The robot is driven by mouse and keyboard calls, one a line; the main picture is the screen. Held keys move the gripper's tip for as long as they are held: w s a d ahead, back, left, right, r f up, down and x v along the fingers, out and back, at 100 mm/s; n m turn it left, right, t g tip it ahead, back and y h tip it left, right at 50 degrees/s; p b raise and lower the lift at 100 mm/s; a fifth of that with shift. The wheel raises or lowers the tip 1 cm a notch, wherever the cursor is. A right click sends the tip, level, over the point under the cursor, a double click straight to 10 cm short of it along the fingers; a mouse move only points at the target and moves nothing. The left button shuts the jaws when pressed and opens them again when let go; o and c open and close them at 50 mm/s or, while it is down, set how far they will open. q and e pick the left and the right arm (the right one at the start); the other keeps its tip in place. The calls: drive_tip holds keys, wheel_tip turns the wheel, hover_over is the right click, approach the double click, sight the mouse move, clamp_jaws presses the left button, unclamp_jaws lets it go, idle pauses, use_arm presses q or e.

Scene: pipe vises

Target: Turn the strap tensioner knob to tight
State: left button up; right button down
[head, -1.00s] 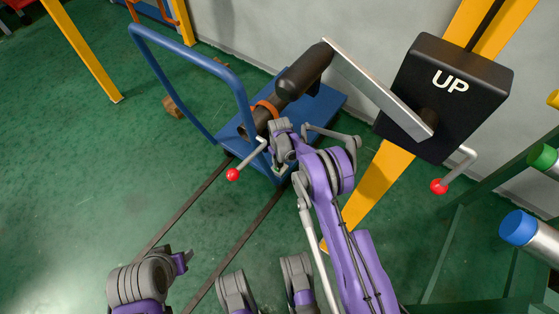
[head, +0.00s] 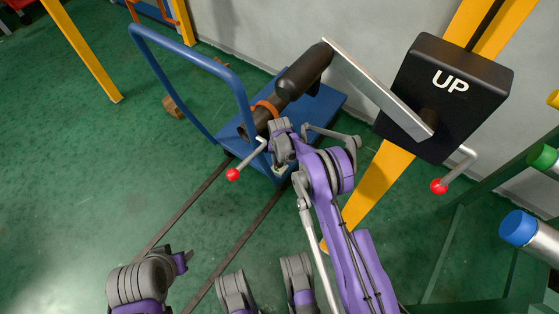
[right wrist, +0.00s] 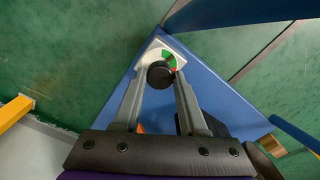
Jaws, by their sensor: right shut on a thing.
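The round black knob (right wrist: 160,74) shows in the right wrist view. It stands on a white dial plate (right wrist: 152,50) with a green sector and a small red mark by its right side. My right gripper (right wrist: 161,80) is shut on the knob, one finger on each side. I cannot make out a pointer on the knob.
The blue cart (head: 319,102) has a tall tubular handle (head: 183,52) beside my right wrist. A black box marked UP (head: 448,95) sits on a yellow post, with a silver crank bar (head: 372,85) and dark grip above the cart. Red-tipped levers (head: 233,174) stick out nearby. Green floor is open at left.

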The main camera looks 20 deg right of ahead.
idle(0.3)
drive_tip(key=shift+c, duration=2.2)
unclamp_jaws()
wheel_tip(320, 180, up, 11)
drive_tip(key=p, duration=0.2)
drive_tip(key=shift+p, duration=0.35)
drive_tip(key=shift+f, duration=0.15)
